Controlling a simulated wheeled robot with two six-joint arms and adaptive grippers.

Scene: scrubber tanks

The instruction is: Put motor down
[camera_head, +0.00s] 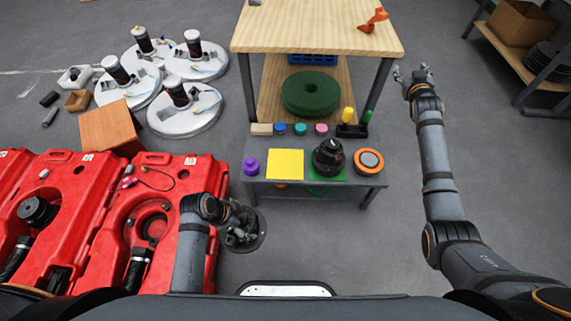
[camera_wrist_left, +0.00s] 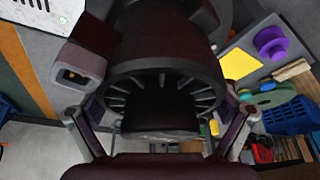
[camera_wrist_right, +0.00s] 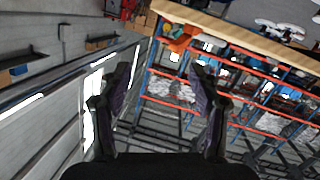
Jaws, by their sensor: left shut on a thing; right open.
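My left gripper (camera_head: 236,222) is shut on a dark motor (camera_head: 250,238), held over the floor between the red tanks and the grey low shelf. In the left wrist view the motor (camera_wrist_left: 165,70) fills the middle between the fingers, with vent slots along its rim. On the grey shelf (camera_head: 372,180) a yellow square (camera_head: 285,164) is bare. Another black motor (camera_head: 328,155) stands on a green square (camera_head: 317,177) to its right. My right gripper (camera_head: 415,78) is open and empty, right of the wooden table; its spread fingers show in the right wrist view (camera_wrist_right: 160,95).
A purple knob (camera_head: 251,167) and an orange-rimmed disc (camera_head: 369,161) flank the squares. Small coloured pieces line the shelf's back, before a green pad (camera_head: 309,94). Red tanks (camera_head: 160,215) stand at left; white discs (camera_head: 185,109) lie behind. The wooden tabletop (camera_head: 315,28) overhangs the shelf's rear.

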